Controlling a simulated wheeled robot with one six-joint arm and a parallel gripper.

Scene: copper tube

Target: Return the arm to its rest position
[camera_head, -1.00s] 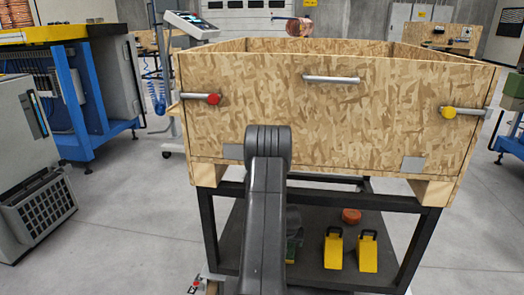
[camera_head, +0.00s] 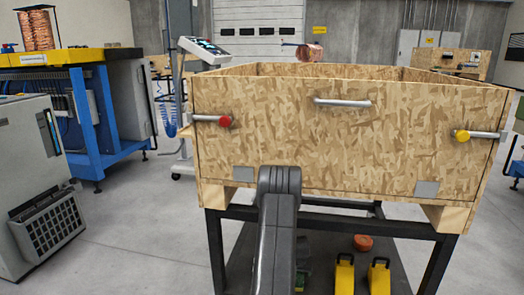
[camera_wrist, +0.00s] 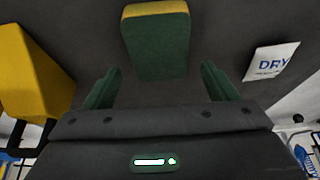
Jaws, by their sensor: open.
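My gripper (camera_wrist: 160,70) shows in the wrist view with its two green fingers spread apart and nothing between them. A green block with a yellow face (camera_wrist: 155,45) lies just beyond the fingertips on a dark surface. In the head view, my dark grey arm rises in front of the wooden crate, and my gripper is hidden. A copper-coloured tube piece (camera_head: 311,52) shows above the crate's back edge; I cannot tell what holds it.
The wooden crate (camera_head: 290,150) stands on a black frame (camera_head: 217,255). Yellow wedge-like pieces (camera_head: 344,275) and an orange-brown round thing (camera_head: 362,243) are on its lower shelf. A white "DRY" packet (camera_wrist: 270,61) and a yellow piece (camera_wrist: 30,75) flank my gripper. A blue workbench (camera_head: 85,120) stands left.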

